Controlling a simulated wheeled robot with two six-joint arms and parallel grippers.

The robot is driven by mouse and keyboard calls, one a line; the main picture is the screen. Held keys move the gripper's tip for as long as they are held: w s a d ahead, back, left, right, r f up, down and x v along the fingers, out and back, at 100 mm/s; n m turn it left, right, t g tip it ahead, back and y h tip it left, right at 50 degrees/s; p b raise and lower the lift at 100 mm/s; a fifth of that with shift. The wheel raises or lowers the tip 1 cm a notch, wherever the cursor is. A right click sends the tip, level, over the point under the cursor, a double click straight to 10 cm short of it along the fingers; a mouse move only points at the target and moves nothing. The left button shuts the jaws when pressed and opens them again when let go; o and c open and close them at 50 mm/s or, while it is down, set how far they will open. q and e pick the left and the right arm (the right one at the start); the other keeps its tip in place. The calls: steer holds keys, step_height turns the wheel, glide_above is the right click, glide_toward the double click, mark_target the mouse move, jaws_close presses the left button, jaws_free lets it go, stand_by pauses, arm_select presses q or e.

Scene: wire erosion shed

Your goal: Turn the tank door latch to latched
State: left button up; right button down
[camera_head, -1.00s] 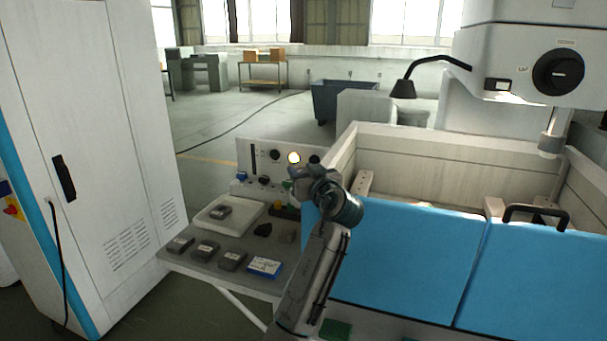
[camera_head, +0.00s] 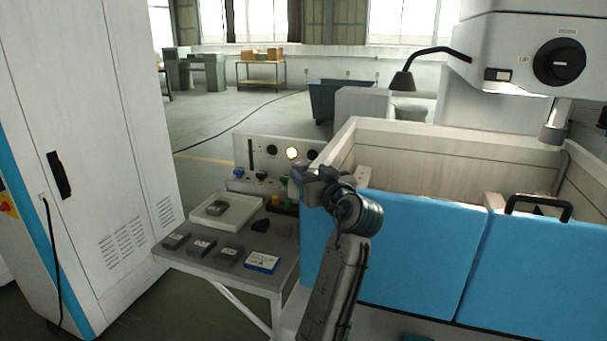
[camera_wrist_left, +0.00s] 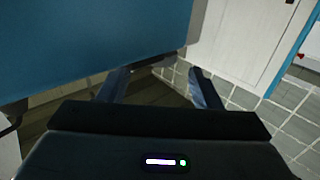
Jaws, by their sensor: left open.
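The tank is the pale open box with blue front door panels (camera_head: 415,250) and a black bar handle (camera_head: 538,203) at the right. I cannot make out a latch for certain in either view. My left gripper (camera_head: 308,178) is at the tank's left front corner, in front of the control panel in the picture. In the left wrist view its two fingers (camera_wrist_left: 158,86) are apart with nothing held between them. A blue panel (camera_wrist_left: 95,45) fills the upper left there, with a small dark part by its lower edge. My right gripper is not in view.
A grey side table (camera_head: 205,257) left of the tank holds a white tray (camera_head: 235,216), several dark blocks and a blue-white box (camera_head: 262,262). A control panel (camera_head: 265,158) stands behind it. A tall white cabinet (camera_head: 95,130) stands at the left. The machine head (camera_head: 510,50) overhangs the tank.

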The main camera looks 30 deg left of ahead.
arm_select(q)
steer(key=shift+b+v, duration=0.5)
steer(key=shift+v, duration=1.6)
